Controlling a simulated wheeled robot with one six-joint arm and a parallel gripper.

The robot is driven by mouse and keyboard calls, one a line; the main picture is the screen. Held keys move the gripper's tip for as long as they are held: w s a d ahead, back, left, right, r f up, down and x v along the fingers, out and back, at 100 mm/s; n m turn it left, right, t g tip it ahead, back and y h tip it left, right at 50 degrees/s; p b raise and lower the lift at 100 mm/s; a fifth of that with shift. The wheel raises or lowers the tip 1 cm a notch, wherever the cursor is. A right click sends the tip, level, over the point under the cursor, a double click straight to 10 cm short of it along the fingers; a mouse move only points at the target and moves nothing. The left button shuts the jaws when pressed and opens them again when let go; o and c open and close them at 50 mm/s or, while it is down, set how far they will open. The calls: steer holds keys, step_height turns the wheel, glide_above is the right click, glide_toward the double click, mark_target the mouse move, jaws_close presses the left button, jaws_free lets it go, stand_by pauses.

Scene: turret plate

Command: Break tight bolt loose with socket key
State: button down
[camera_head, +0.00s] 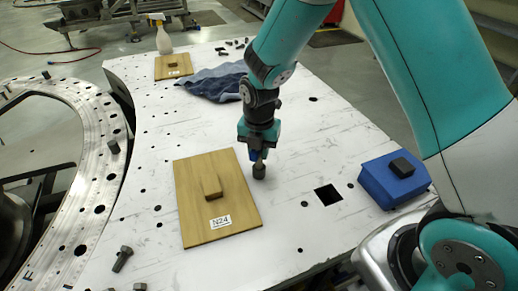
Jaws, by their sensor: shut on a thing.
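My gripper (259,146) is over the white turret plate (285,228), pointing down and shut on the socket key (259,170). Only the key's dark lower end and a bit of blue show below the jaws. This end stands roughly upright just right of the wooden board. It looks to be at or very near the plate surface; I cannot tell whether it touches. No bolt head shows under it, so I cannot tell whether it sits on the tight bolt. A dark bolt (122,259) lies loose at the plate's front left.
A wooden board (190,215) marked N24 with a small block lies left of my gripper. A blue block (380,183) with a dark piece on top is right, beyond a square hole (328,195). A blue cloth (215,82), spray bottle (163,38) and second board (185,68) are behind.

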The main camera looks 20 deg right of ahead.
steer(key=shift+f, duration=0.25)
stand_by(0.5)
steer(key=shift+f+n, duration=0.1)
steer(key=shift+n, duration=2.6)
steer(key=shift+r+p, duration=1.25)
steer(key=shift+r, duration=0.3)
step_height(320, 180, up, 4)
steer(key=p, duration=0.3)
steer(key=shift+f, duration=0.25)
